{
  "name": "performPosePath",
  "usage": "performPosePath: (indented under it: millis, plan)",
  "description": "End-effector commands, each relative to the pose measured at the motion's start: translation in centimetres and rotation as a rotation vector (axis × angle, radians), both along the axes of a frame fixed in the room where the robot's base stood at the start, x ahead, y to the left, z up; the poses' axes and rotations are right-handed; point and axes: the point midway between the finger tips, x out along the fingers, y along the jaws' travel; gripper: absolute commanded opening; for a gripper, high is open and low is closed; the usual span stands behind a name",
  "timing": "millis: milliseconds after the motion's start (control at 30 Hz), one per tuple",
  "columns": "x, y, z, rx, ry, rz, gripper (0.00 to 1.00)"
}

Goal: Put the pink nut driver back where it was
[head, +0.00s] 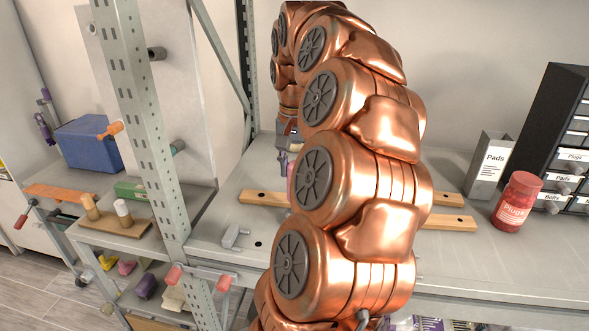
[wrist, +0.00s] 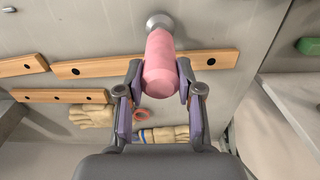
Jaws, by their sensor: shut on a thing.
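The pink nut driver (wrist: 161,66) is between the fingers of my gripper (wrist: 160,90) in the wrist view, with its handle end toward the camera and a round metal part beyond it. The gripper is shut on the handle. The driver overlaps a wooden rail with holes (wrist: 92,69) in that view; I cannot tell whether it touches the rail. In the head view my arm covers most of the gripper, and only a sliver of the pink driver (head: 291,188) shows beside the arm, above the shelf with the wooden rail (head: 262,198).
On the shelf, a "Pads" box (head: 490,166), a red "Plugs" jar (head: 518,202) and dark drawers (head: 565,140) stand at the right. A perforated post (head: 140,110) rises at the left. Gloves (wrist: 92,116) and a red ring (wrist: 140,115) show beyond the gripper.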

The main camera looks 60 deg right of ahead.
Motion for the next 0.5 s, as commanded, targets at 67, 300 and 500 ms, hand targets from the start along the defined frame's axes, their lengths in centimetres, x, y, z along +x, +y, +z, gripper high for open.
performPosePath:
  millis: [67,300,500]
  plan:
    - [0.0,0.0,-0.5,-0.001,0.000,-0.001,0.00]
    - [0.0,0.0,-1.6,0.000,0.000,-0.001,0.00]
    - [0.0,0.0,-1.7,0.000,0.000,-0.001,0.44]
